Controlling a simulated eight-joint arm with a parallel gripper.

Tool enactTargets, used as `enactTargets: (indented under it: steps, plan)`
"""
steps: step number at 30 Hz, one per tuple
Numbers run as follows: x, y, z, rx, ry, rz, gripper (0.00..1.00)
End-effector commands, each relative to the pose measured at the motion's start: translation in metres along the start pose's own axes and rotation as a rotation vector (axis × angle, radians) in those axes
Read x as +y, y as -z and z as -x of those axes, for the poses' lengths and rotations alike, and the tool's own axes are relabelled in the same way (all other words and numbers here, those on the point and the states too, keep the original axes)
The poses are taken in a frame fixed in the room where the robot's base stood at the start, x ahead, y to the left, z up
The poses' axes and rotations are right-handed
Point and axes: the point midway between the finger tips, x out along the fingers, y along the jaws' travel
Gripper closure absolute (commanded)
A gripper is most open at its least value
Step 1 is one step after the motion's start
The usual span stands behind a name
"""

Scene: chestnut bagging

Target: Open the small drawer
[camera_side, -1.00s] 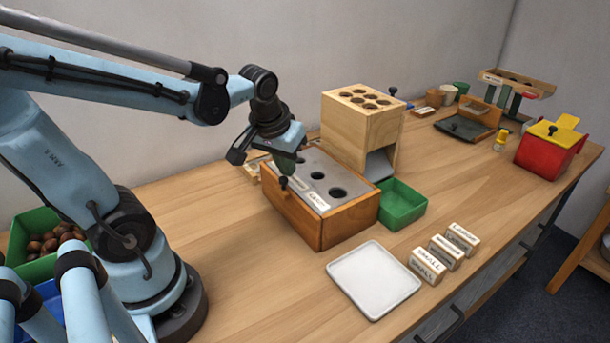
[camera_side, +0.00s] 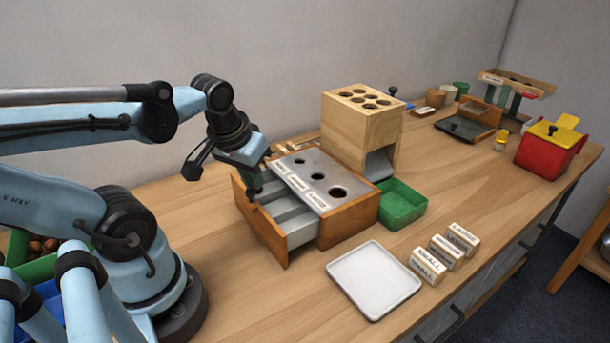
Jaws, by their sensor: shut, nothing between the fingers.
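The drawer (camera_side: 272,234) is in a wooden sorting box (camera_side: 350,220) with a metal top, three holes of different sizes and small labels. The drawer is pulled out toward the lower left, and its grey inside with dividers shows, with no chestnuts visible in it. My gripper (camera_side: 251,190) points down at the drawer's front panel, near its upper edge, with its fingers shut and nothing held. The fingertips hide the drawer's knob in part, and I cannot tell whether they touch it.
A white tray (camera_side: 374,280) lies in front of the box. A green bin (camera_side: 403,203) and a tall wooden block with holes (camera_side: 362,128) stand behind it. Labelled blocks (camera_side: 428,265) lie at the right. Bare table is free left of the drawer.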

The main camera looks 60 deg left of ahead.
Motion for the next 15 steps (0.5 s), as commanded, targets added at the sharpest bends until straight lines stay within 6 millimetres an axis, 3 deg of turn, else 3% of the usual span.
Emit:
enactTargets:
  steps: [8, 15]
  plan:
    - [0.0, 0.001, 0.0, 0.0, 0.0, 0.0, 1.0]
    - [0.0, 0.014, -0.002, 0.0, 0.0, 0.0, 1.0]
